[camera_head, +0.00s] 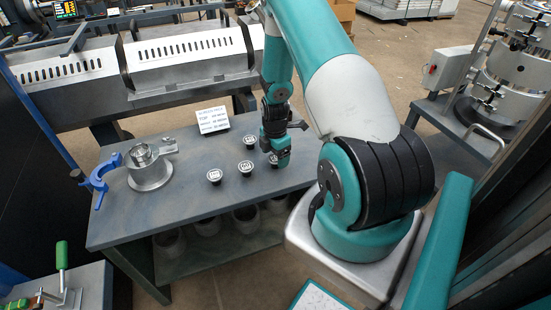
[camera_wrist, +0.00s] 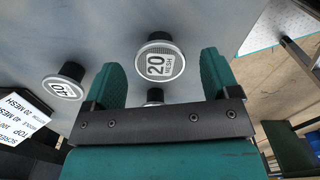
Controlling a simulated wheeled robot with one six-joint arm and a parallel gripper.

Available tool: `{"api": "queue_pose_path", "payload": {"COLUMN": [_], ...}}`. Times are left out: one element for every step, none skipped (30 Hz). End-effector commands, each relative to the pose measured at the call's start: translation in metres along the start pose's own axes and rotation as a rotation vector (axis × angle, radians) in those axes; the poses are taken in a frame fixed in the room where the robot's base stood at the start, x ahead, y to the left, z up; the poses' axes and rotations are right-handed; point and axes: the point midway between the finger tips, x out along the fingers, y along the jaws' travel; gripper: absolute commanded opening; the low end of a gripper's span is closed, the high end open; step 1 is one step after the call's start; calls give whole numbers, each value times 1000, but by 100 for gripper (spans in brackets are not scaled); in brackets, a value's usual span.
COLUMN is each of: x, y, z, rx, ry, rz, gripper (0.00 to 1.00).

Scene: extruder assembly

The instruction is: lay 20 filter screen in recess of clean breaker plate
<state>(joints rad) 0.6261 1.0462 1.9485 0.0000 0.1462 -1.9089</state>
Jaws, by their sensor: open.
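The 20 mesh filter screen (camera_wrist: 158,63) is a round pale disc marked "20 MESH" on a dark stand. In the wrist view it shows between and beyond my gripper's fingertips, with a gap on both sides. My gripper is open and holds nothing. A round metal holder (camera_head: 150,172) stands at the table's left, with a metal ring piece (camera_head: 142,153) on top. I cannot tell whether this is the breaker plate.
A disc marked "40" (camera_wrist: 62,88) stands nearby, and other discs (camera_head: 214,175) stand on the grey table (camera_head: 130,222). A label card (camera_head: 212,120) stands behind them. A blue clamp-like part (camera_head: 98,180) is left of the holder. Table space between holder and discs is clear.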

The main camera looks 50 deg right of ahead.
Motion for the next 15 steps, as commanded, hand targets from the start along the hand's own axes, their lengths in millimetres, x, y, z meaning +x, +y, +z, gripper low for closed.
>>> {"api": "queue_pose_path", "payload": {"x": [0,0,0,0,0,0,0,0,1,1,2,2,3,3,4], "y": [0,0,0,0,0,0,0,0,0,0,0,0,0,0,0], "z": [0,0,0,0,0,0,0,0,0,0,0,0,0,0,0], "rx": [0,0,0,0,0,0,0,0,0,0,0,0,0,0,0], "ry": [0,0,0,0,0,0,0,0,0,0,0,0,0,0,0], "rz": [0,0,0,0,0,0,0,0,-1,-1,-1,-1,-1,-1,-1], "gripper": [82,82,82,82,82,82,82,82,82,82,82,82,82,82,82]}}
